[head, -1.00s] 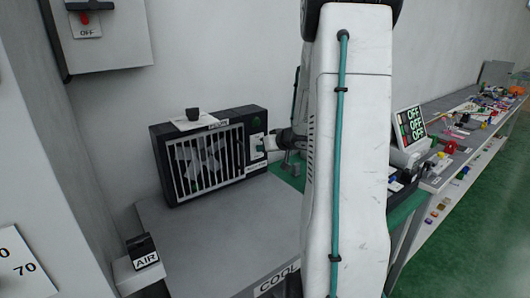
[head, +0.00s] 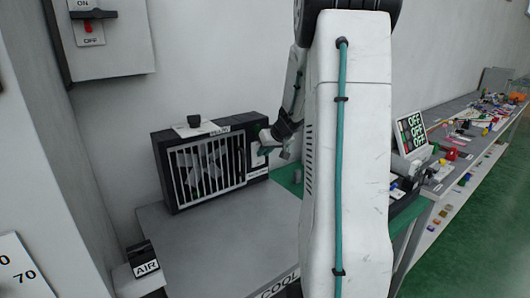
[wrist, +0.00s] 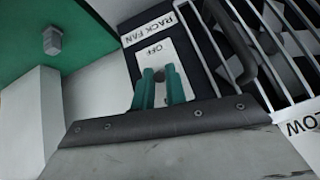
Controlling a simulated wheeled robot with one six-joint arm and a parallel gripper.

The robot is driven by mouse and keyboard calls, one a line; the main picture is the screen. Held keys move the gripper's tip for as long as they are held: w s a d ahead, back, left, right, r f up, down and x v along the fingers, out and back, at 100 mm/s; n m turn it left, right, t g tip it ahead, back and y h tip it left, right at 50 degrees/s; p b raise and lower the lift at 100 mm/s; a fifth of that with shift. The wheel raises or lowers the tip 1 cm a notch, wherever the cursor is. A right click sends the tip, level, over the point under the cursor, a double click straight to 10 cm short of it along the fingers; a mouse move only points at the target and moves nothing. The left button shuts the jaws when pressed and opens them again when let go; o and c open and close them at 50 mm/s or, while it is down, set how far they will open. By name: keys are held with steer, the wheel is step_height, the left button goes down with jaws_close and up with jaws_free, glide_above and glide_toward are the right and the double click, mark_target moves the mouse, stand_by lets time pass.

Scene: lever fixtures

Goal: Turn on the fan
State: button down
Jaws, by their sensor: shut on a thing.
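The rack fan is a black box with a white grille (head: 208,168), standing on a grey cabinet in the head view. Its right front side carries a white switch plate (wrist: 152,52), marked OFF at the visible end, beside a RACK FAN label (wrist: 150,24) in the wrist view. My gripper (wrist: 160,88) has its teal fingers at this plate, shut on the small dark switch lever (wrist: 171,70). The lever is mostly hidden between the fingers, so its exact position is unclear. In the head view my gripper (head: 263,148) reaches the fan's right side, partly hidden by my arm.
An AIR box (head: 144,262) stands at lower left. A black knob (head: 194,121) tops the fan. A cluttered bench (head: 440,185) with an OFF display (head: 411,131) runs along the right.

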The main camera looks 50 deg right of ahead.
steer(key=c, duration=1.4)
jaws_free()
steer(key=shift+c, duration=0.2)
steer(key=v, duration=0.7)
steer(key=shift+s+r, duration=0.25)
steer(key=shift+r, duration=0.05)
